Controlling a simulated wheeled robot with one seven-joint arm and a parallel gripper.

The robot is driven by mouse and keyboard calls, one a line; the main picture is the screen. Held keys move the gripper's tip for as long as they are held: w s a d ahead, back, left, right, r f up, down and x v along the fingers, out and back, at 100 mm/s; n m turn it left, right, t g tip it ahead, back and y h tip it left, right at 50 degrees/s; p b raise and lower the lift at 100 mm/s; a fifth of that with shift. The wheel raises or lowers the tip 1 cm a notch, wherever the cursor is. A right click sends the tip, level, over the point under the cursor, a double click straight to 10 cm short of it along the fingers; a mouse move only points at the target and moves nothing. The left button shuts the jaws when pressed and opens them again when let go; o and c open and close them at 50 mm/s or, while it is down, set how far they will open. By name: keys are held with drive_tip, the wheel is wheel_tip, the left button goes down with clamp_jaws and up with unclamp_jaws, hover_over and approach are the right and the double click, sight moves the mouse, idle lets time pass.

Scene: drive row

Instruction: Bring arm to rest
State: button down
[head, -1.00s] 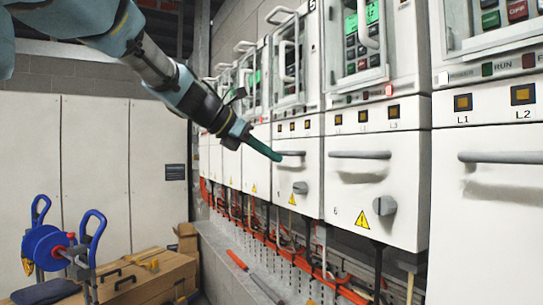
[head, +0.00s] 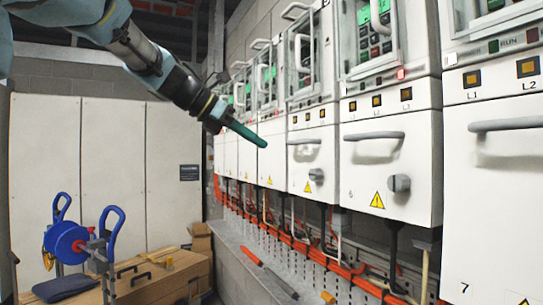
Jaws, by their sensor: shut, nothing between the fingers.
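My gripper (head: 247,133) is at the end of my arm, which reaches in from the upper left of the head view. Its slim green fingers lie together with nothing between them. The fingertips point right and down, in front of the row of white drive cabinets (head: 372,165). In the picture they end left of a grey handle (head: 303,142). I cannot tell whether they touch a cabinet front.
A grey ledge (head: 243,248) with a red-handled tool (head: 251,256) runs below the cabinets, under orange cables. A blue cable reel (head: 66,242) stands by a wooden case (head: 170,279) at lower left. Tall white lockers (head: 112,150) line the back.

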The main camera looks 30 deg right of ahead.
drive_tip(key=w+a+f+m+t+y, duration=0.1)
drive_tip(key=w+a+f+m+y, duration=0.2)
drive_tip(key=a+f, duration=0.7)
drive_tip(key=w+a+f+m+t+y, duration=0.1)
drive_tip(key=w+a+f+m+y, duration=0.15)
drive_tip(key=a+f, duration=0.7)
drive_tip(key=s+a+f+m+y, duration=0.3)
drive_tip(key=s+a+f+m, duration=0.2)
drive_tip(key=a+f, duration=0.3)
drive_tip(key=s+a+f+m+y, duration=0.3)
drive_tip(key=s+a+f+m, duration=0.2)
drive_tip(key=a+f+m, duration=0.3)
wheel_tip(320, 180, down, 4)
drive_tip(key=shift+s+a+f, duration=0.2)
drive_tip(key=shift+a, duration=0.35)
